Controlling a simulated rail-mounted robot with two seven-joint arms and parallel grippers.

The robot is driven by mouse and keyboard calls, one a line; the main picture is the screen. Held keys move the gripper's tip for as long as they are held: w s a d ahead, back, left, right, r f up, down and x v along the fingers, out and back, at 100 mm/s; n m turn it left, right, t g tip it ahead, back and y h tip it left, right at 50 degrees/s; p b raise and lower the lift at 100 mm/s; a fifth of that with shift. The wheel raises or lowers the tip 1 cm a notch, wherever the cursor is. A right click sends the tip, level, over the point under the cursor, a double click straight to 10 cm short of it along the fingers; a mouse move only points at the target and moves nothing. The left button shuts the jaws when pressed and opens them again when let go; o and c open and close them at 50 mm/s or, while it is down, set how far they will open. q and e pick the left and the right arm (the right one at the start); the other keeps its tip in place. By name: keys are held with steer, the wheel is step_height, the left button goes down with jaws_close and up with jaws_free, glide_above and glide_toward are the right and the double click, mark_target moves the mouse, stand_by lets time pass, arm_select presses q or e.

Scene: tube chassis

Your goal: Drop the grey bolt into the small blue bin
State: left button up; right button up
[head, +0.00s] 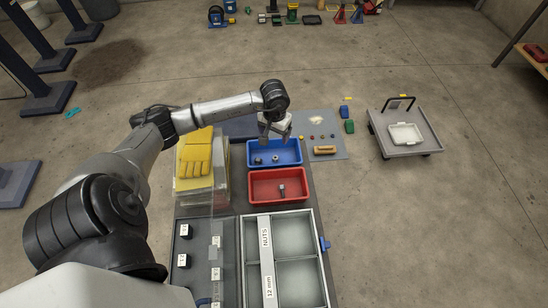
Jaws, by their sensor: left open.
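The small blue bin (296,160) stands on the bench behind the red bin. Two small dark or grey pieces lie on its floor, one to the left (258,161) and one near the middle (276,158); they are too small to tell exactly what they are. A grey bolt-like piece (282,190) is in the red bin (262,198). My left gripper (274,137) is over the far side of the blue bin, pointing down, with its fingers apart and nothing visible between them. My right gripper is out of view.
Yellow gloves (195,155) lie on a stack left of the bins. A grey divided tray labelled NUTS (318,262) is in front. A grey mat (336,146) with small parts lies beyond, and a cart (407,145) stands at right.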

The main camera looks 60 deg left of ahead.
arm_select(q)
step_height(320, 180, up, 11)
steer(key=p, duration=0.2)
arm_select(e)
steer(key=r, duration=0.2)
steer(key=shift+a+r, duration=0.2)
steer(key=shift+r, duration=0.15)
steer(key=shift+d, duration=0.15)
